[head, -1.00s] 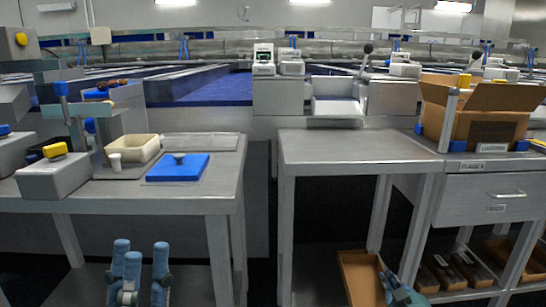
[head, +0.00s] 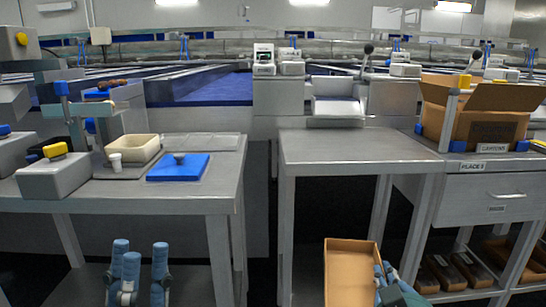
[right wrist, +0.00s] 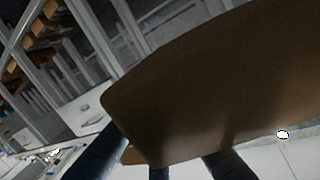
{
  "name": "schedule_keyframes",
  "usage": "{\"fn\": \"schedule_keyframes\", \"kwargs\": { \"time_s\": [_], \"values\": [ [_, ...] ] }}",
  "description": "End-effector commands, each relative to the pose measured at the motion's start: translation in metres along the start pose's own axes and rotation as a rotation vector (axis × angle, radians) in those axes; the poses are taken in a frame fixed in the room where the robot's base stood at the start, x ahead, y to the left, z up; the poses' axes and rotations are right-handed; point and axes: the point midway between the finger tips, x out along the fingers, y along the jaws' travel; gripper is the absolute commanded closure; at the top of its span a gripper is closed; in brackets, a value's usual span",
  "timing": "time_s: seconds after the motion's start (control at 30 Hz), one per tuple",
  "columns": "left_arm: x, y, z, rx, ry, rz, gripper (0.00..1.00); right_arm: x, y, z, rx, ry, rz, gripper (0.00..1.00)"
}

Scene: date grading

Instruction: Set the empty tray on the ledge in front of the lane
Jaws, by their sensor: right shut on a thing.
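The empty brown tray (head: 351,262) is low in the head view, in front of the middle grey stand, its open inside facing me. My right gripper (head: 383,282) is shut on the tray's right side. In the right wrist view the tray (right wrist: 210,85) fills much of the picture, with dark fingers at its lower edge. My left gripper (head: 141,262) is at the lower left with its fingers apart, empty. The bare grey ledge-like top (head: 355,147) of the middle stand is above and beyond the tray. I cannot tell whether this top is the named ledge.
At right, an open cardboard carton (head: 485,110) stands above a drawer, with brown trays (head: 470,268) on a lower shelf. A gap separates the left table and middle stand.

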Motion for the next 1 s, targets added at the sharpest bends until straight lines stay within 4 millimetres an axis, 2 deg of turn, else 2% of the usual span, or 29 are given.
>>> {"fn": "schedule_keyframes", "kwargs": {
  "time_s": [0.07,0.27,0.47,0.6,0.7,0.83,1.0],
  "values": [
    [0.0,0.0,0.001,0.0,-0.001,0.0,0.76,-0.016,-0.001,-0.004,0.005,0.006,0.009,1.0],
    [-0.001,0.0,0.001,0.0,-0.003,0.0,0.76,-0.022,-0.035,-0.005,0.001,0.001,-0.03,1.0],
    [-0.001,0.0,0.002,0.0,-0.003,0.0,0.76,-0.035,-0.082,-0.014,-0.006,0.0,-0.081,1.0],
    [-0.001,0.0,0.001,0.0,-0.003,0.0,0.76,-0.048,-0.118,-0.028,-0.014,0.002,-0.119,1.0],
    [-0.001,0.0,0.001,0.0,-0.003,0.0,0.76,-0.056,-0.136,-0.038,-0.021,0.003,-0.139,1.0],
    [-0.001,0.0,0.001,0.0,-0.003,0.0,0.76,-0.061,-0.148,-0.045,-0.031,0.003,-0.152,1.0],
    [-0.001,0.0,0.001,0.0,-0.002,0.0,0.76,-0.063,-0.151,-0.045,-0.03,-0.003,-0.155,1.0]
  ]
}}
